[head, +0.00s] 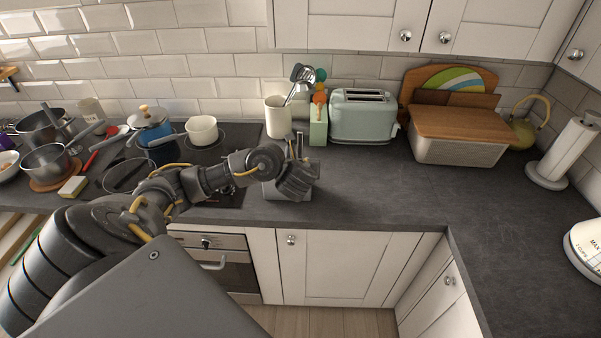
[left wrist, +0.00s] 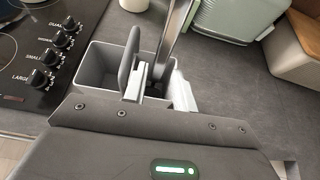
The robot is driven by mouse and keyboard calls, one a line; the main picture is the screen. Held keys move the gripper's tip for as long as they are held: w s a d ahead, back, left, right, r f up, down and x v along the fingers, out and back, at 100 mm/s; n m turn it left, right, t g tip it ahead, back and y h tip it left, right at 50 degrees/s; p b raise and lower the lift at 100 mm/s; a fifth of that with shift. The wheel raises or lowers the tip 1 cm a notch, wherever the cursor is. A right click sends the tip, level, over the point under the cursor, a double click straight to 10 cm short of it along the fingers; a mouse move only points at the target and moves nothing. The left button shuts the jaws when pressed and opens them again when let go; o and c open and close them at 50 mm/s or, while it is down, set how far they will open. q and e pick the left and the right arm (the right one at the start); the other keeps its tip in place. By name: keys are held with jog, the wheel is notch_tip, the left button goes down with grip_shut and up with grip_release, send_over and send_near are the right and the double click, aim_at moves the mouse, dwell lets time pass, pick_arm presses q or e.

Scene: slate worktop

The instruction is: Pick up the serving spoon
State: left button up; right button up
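My left gripper (head: 297,165) is over a grey rectangular holder (head: 285,192) near the worktop's front edge. In the left wrist view the holder (left wrist: 98,85) stands open-topped below the gripper. A dark, flat finger-like part (left wrist: 130,60) reaches over its opening. A long grey metallic piece (left wrist: 176,35) rises from the opening beside it; it may be a utensil handle, but I cannot tell if it is the serving spoon. No spoon bowl shows clearly. Whether the fingers are apart or closed on it is unclear. My right gripper is not in view.
A white crock (head: 277,118) with utensils, a green box (head: 318,128) and a mint toaster (head: 362,118) stand behind. A bread bin (head: 457,150) is farther right. The hob (head: 215,150) with a white pot (head: 202,130) lies left.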

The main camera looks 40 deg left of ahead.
aim_at(301, 132)
pick_arm(q)
jog(key=b+x, duration=0.2)
jog(key=x, duration=0.3)
jog(key=shift+b, duration=0.35)
jog(key=shift+s, duration=0.1)
grip_shut()
jog(key=shift+r, duration=0.15)
notch_tip(301, 132, up, 13)
jog(key=p, duration=0.9)
jog(key=shift+d, duration=0.15)
jog(key=shift+r, duration=2.4)
